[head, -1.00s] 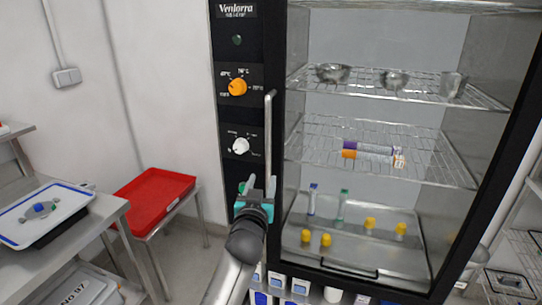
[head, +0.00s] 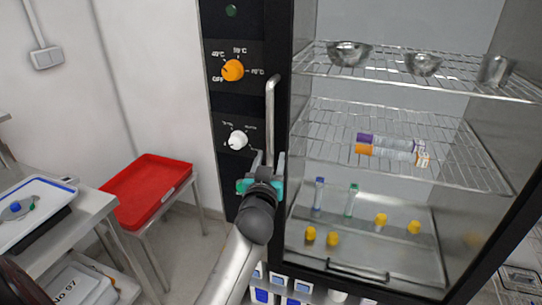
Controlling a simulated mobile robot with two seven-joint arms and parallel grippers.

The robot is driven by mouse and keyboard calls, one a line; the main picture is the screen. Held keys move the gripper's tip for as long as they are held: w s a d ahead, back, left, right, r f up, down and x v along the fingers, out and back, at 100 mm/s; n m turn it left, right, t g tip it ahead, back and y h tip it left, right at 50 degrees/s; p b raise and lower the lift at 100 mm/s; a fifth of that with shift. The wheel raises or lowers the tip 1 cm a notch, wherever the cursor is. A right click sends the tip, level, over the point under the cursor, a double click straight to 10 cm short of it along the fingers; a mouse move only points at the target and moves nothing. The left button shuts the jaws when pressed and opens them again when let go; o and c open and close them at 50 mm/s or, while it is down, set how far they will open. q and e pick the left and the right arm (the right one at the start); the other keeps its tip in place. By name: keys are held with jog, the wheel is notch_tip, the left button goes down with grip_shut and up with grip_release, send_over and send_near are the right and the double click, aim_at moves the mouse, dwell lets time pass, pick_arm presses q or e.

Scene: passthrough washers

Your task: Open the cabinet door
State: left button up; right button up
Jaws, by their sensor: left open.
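The cabinet (head: 240,105) has a black frame and a glass door (head: 390,200) through which the shelves show. The door looks shut. A vertical metal bar handle (head: 270,112) runs along the left edge of the door. My left gripper (head: 268,162) is open at the lower end of the handle. Its two fingers point up, one on each side of the bar as seen from here. I cannot tell whether they touch it. The handle's lower end is hidden by the gripper. My right gripper is not in view.
Metal bowls, tubes and yellow-capped vials stand inside. A red tray (head: 147,188) on a stand and a metal table (head: 75,235) are at left.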

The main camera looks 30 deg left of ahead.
pick_arm(q)
jog(key=shift+s+d, duration=0.1)
jog(key=shift+c, duration=0.4)
grip_shut()
dwell(0.9)
